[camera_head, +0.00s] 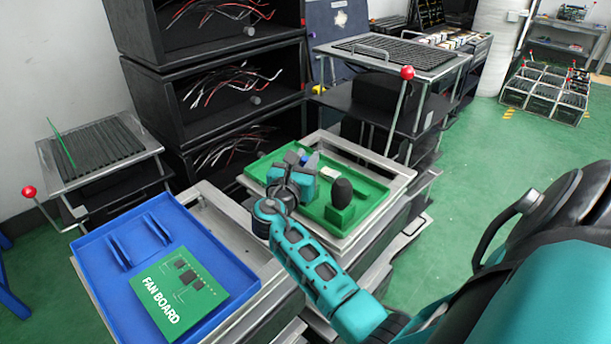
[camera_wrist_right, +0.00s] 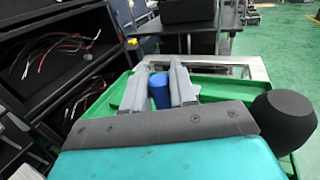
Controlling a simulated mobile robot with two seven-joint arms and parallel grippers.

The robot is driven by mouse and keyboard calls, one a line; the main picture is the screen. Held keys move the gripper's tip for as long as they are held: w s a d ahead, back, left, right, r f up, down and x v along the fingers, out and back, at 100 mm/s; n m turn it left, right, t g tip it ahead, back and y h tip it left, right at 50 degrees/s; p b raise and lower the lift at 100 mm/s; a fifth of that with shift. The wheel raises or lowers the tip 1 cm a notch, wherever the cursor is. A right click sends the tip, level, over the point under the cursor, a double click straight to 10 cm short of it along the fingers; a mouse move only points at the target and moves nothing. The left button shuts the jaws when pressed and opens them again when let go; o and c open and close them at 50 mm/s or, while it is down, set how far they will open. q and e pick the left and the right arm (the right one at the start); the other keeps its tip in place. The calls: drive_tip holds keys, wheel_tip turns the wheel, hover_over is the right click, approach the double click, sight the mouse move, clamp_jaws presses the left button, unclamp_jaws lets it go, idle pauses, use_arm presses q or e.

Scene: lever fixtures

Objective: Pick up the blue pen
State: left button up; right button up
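The blue pen (camera_wrist_right: 160,91) shows in the right wrist view as a short blue cylinder between the two grey fingers of my right gripper (camera_wrist_right: 159,72). It fills most of the gap, but whether both fingers touch it is unclear. In the head view my right gripper (camera_head: 303,163) reaches over the green tray (camera_head: 367,203), and a small blue patch of the pen (camera_head: 312,161) shows at its fingers. The pen's lower end is hidden. My left gripper is not in view.
A black rounded object (camera_head: 342,191) on a green block stands in the tray right of my right gripper. A blue tray (camera_head: 212,247) with a green fan board (camera_head: 181,293) lies at front left. Dark shelves (camera_head: 216,95) with wires stand behind. A red-knobbed lever (camera_head: 407,72) rises behind the tray.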

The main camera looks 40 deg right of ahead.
clamp_jaws()
drive_tip(key=shift+r, duration=0.1)
